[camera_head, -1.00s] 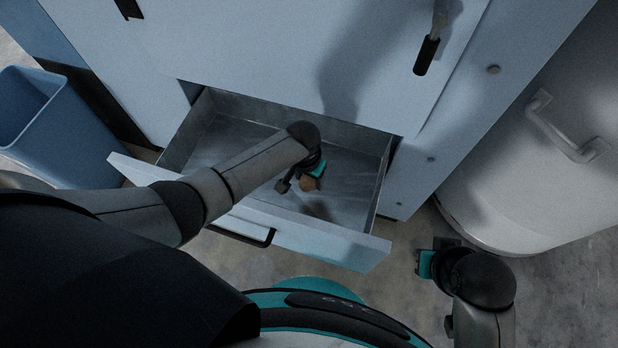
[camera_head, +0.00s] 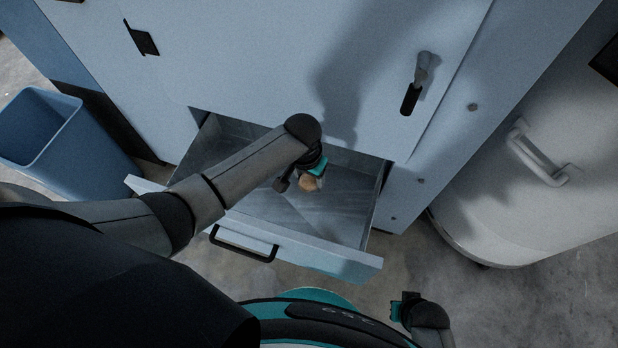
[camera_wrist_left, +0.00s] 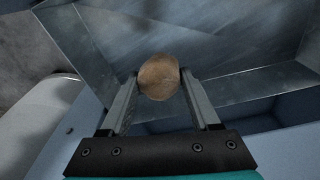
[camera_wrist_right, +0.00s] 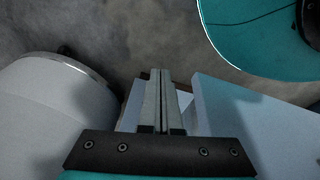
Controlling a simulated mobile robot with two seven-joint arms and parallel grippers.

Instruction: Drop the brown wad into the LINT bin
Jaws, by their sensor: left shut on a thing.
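The brown wad (camera_head: 308,183) is a small round lump held between the fingertips of my left gripper (camera_head: 302,180). In the left wrist view the wad (camera_wrist_left: 159,77) sits between both fingers of that gripper (camera_wrist_left: 159,80), over the metal floor of the open drawer (camera_head: 345,222). I cannot tell its exact height above the floor. My right gripper (camera_head: 405,306) is low in the head view, in front of the drawer; its fingers (camera_wrist_right: 161,80) are together and empty. No LINT label is readable. A blue open bin (camera_head: 102,140) stands at the left.
The drawer juts from a pale blue machine (camera_head: 300,60); its front has a black handle (camera_head: 243,249). A pale rounded container (camera_head: 500,215) with a bar handle stands at the right. Grey floor (camera_head: 405,262) shows between drawer and container.

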